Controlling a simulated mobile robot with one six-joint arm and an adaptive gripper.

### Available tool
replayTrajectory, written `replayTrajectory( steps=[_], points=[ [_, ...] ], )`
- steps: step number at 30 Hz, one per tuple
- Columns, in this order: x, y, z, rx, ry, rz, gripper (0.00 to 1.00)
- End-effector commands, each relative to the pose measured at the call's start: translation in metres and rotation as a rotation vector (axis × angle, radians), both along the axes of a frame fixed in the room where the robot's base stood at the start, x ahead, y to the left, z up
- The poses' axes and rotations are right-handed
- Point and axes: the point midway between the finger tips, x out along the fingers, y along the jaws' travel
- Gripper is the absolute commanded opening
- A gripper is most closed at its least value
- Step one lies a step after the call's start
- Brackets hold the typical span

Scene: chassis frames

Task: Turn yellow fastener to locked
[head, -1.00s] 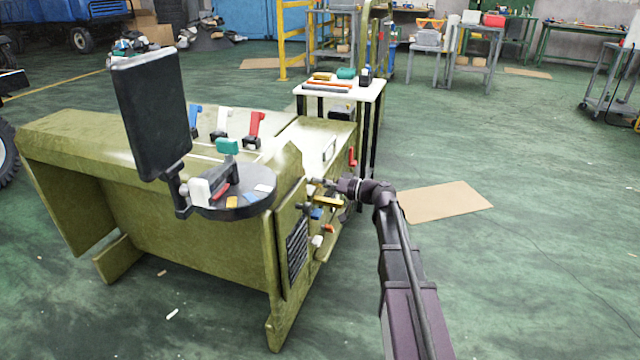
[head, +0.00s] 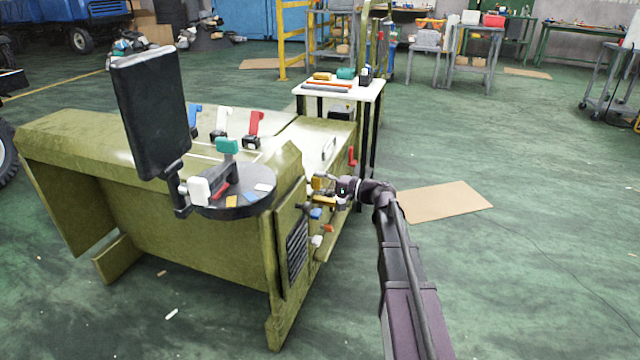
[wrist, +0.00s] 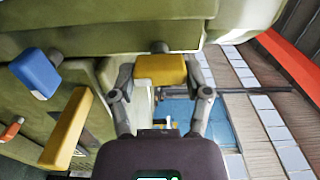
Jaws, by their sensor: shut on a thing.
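The yellow fastener (wrist: 160,69) is a short yellow block on a dark stem, set on the side of the olive chassis. In the wrist view it lies crosswise between the two fingers of my gripper (wrist: 161,76), one finger at each end. My gripper is shut on it. In the head view my gripper (head: 328,185) is at the chassis's right end, with the small yellow fastener (head: 317,183) at its tip. The fingers partly hide the fastener there.
A longer yellow handle (wrist: 68,128), a blue handle (wrist: 37,73) and an orange one (wrist: 12,131) sit close by on the same panel. A red handle (head: 352,157) is farther back. The floor right of my arm is clear around a cardboard sheet (head: 444,201).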

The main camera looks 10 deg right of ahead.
Motion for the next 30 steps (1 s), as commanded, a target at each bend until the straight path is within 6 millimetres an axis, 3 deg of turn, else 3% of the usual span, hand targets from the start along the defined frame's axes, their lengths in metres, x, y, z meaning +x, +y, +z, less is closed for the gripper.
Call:
replayTrajectory(
  steps=[16,17,20,30],
  points=[
    [0.0006,0.0010,0.0002,0.019,0.032,0.001,0.15],
    [0.0006,0.0010,0.0002,0.019,0.032,0.001,0.69],
    [0.0005,0.0007,0.0002,0.019,0.031,0.001,0.97],
    [0.0002,0.0003,-0.0001,0.018,0.030,0.000,0.97]
  ],
)
